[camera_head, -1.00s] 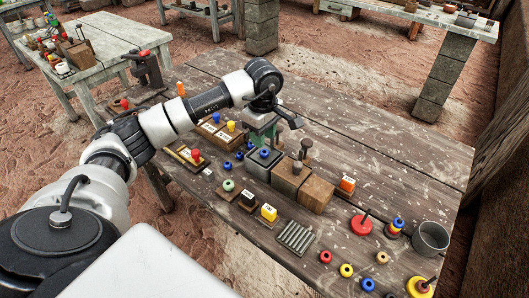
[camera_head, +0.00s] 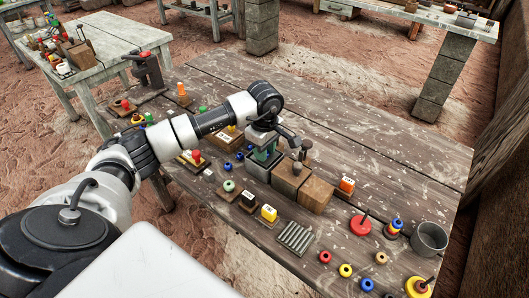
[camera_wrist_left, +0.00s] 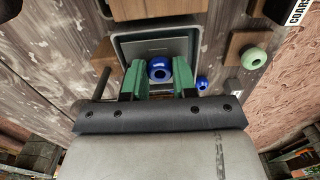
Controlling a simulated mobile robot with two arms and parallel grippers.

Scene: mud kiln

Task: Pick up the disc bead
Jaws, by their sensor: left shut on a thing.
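My left gripper (camera_head: 263,150) is over the grey metal box on the wooden table, its green fingers pointing down. In the left wrist view its green fingertips (camera_wrist_left: 160,78) are shut on a blue disc bead (camera_wrist_left: 159,69), one on each side of it. The bead is at the grey box (camera_wrist_left: 122,47), which shows behind it; I cannot tell whether it still touches the box. In the head view the gripper largely hides the bead. My right gripper is not in view.
Wooden blocks (camera_head: 316,194) stand just right of the grey box. A pale green bead (camera_head: 229,186) and small blue beads lie to its left. A metal cup (camera_head: 430,238) and a red disc with a peg (camera_head: 362,226) are farther right. The table's back right is clear.

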